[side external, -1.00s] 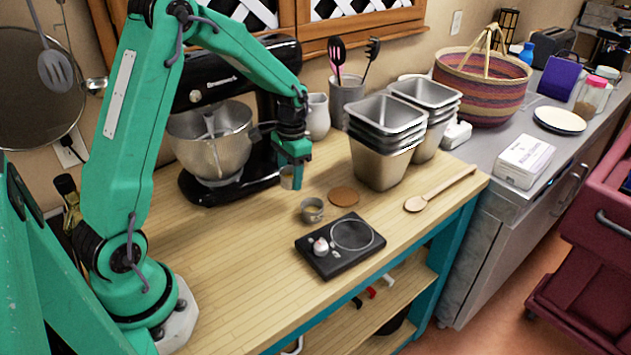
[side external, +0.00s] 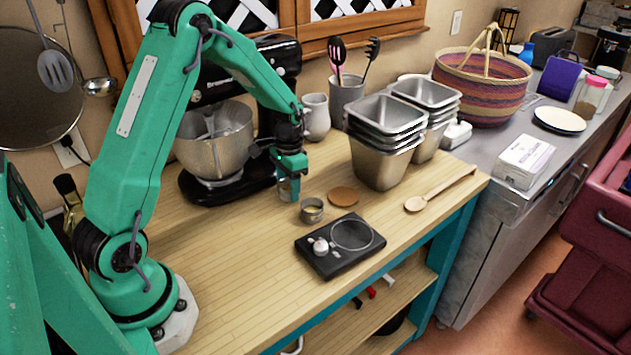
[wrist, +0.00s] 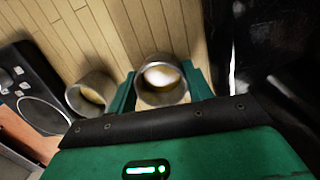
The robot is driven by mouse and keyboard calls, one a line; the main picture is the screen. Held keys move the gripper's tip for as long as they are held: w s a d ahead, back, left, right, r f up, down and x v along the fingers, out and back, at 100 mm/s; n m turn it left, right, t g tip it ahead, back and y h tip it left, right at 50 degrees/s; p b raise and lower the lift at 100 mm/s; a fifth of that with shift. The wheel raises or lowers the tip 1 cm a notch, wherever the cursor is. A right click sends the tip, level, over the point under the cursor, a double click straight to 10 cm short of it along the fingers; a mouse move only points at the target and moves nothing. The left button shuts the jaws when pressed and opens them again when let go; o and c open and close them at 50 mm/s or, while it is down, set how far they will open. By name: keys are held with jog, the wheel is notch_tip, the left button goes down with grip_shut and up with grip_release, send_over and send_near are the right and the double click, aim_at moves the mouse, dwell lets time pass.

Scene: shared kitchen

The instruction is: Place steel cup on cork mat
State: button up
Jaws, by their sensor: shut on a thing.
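My gripper (side external: 290,178) is shut on a small steel cup (side external: 288,189), low over the counter in front of the mixer. I cannot tell whether the cup's base touches the wood. In the wrist view the held cup (wrist: 162,78) is between the two green fingers (wrist: 160,92), its round mouth facing the camera. The cork mat (side external: 343,196), a flat brown disc, lies bare on the counter to the right of the held cup. A second small steel cup (side external: 312,211) stands between them, slightly nearer the front; it also shows in the wrist view (wrist: 90,93).
A black scale (side external: 340,262) with a round pan lies in front of the mat. Stacked steel tins (side external: 382,165) stand behind and right of it, with a wooden spoon (side external: 440,190) beyond. The stand mixer (side external: 215,140) is close behind my gripper. The counter's front left is clear.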

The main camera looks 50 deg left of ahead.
jog(key=shift+f, duration=0.1)
jog(key=o, duration=1.1)
jog(key=shift+w+a+r, duration=0.1)
jog(key=shift+w+r, duration=0.05)
jog(key=shift+r, duration=1.9)
jog(key=shift+w+a+r, duration=0.1)
jog(key=shift+w+r, duration=0.1)
jog(key=shift+r, duration=1.85)
jog(key=shift+w+r, duration=0.15)
jog(key=shift+r, duration=1.9)
